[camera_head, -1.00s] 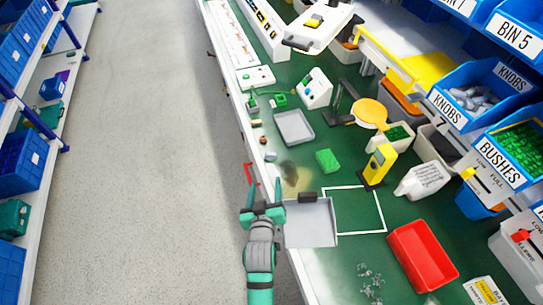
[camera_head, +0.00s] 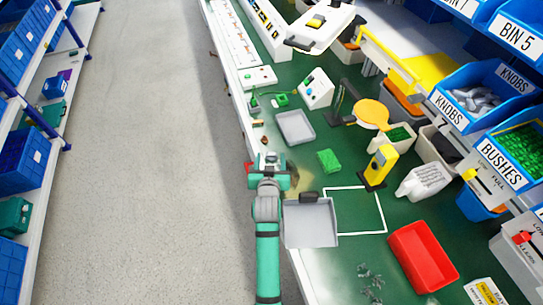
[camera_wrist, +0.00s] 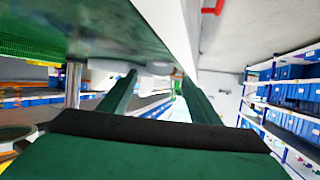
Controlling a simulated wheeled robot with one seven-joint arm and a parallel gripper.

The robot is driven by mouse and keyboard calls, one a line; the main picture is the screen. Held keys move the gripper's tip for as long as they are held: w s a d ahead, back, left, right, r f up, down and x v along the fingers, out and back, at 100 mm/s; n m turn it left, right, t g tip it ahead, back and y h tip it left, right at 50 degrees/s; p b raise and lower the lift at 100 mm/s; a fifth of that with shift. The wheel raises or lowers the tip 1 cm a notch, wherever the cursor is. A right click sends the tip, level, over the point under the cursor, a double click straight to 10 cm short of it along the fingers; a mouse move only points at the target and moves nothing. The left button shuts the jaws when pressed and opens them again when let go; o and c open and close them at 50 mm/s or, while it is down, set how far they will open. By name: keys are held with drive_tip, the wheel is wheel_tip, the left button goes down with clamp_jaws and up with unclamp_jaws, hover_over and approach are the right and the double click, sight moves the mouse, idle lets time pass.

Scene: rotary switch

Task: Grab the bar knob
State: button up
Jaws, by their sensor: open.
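My gripper (camera_head: 268,160) is over the left edge of the green-topped bench in the head view, beyond the near grey tray (camera_head: 310,228). In the wrist view its two dark green fingers (camera_wrist: 160,82) are apart, with no object clearly held between them. A blurred whitish thing shows beyond the fingertips; I cannot tell what it is. No bar knob can be made out with certainty. Small brown pieces (camera_head: 264,140) lie on the bench edge just beyond my gripper, too small to name. Grey knobs (camera_head: 478,98) fill a blue bin labelled KNOBS at the right.
A red bracket (camera_head: 248,168) on the bench edge is partly hidden beside my gripper; it also shows in the wrist view (camera_wrist: 212,6). A green block (camera_head: 329,160), a yellow device (camera_head: 377,167) and a red tray (camera_head: 422,257) stand to the right. The floor at left is clear.

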sight(271, 154)
drive_tip(key=x, duration=0.4)
drive_tip(key=shift+d+f, duration=0.1)
drive_tip(key=shift+d, duration=0.05)
drive_tip(key=shift+c, duration=0.3)
drive_tip(key=c, duration=1)
drive_tip(key=shift+c, duration=0.2)
